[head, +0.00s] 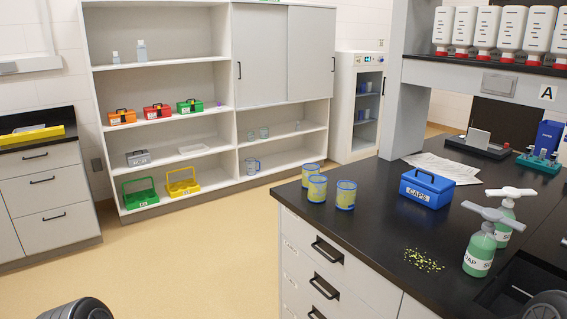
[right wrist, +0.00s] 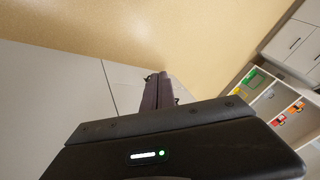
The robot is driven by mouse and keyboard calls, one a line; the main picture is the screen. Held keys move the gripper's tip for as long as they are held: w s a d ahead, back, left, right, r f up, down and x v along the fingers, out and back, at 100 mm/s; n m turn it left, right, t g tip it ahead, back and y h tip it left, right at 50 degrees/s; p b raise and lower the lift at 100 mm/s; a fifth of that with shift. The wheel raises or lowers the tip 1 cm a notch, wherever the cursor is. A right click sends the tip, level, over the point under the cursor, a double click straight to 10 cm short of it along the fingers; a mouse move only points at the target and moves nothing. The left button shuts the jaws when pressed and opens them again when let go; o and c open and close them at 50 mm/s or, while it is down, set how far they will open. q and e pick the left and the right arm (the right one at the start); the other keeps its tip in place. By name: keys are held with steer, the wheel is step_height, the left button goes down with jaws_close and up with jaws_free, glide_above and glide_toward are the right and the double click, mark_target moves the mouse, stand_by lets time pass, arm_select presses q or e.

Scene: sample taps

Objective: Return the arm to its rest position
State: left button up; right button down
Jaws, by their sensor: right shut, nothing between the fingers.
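My right gripper (right wrist: 160,78) shows in the right wrist view, with its fingers together and nothing between them. It hangs clear over the tan floor (right wrist: 190,35), beside pale grey panels (right wrist: 80,80). It touches nothing that I can see. In the head view only dark rounded parts of my arms show at the bottom left and bottom right corners. Neither gripper's fingers are in the head view, and my left gripper is not seen.
The black bench (head: 375,225) carries several yellow-and-blue cups, a blue CAPS box (head: 427,188), two green pump bottles (head: 480,250) and scattered yellow-green bits (head: 423,260). A shelf unit (head: 215,100) with boxes stands behind. The floor (head: 190,260) between is clear.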

steer(key=s+a+f+g, duration=0.2)
steer(key=s+a+f, duration=0.2)
steer(key=s, duration=0.6)
steer(key=s+a+f+n+g+y, duration=0.1)
steer(key=s+a+f+g, duration=0.2)
steer(key=s, duration=0.7)
steer(key=x, duration=0.2)
steer(key=shift+f, duration=0.35)
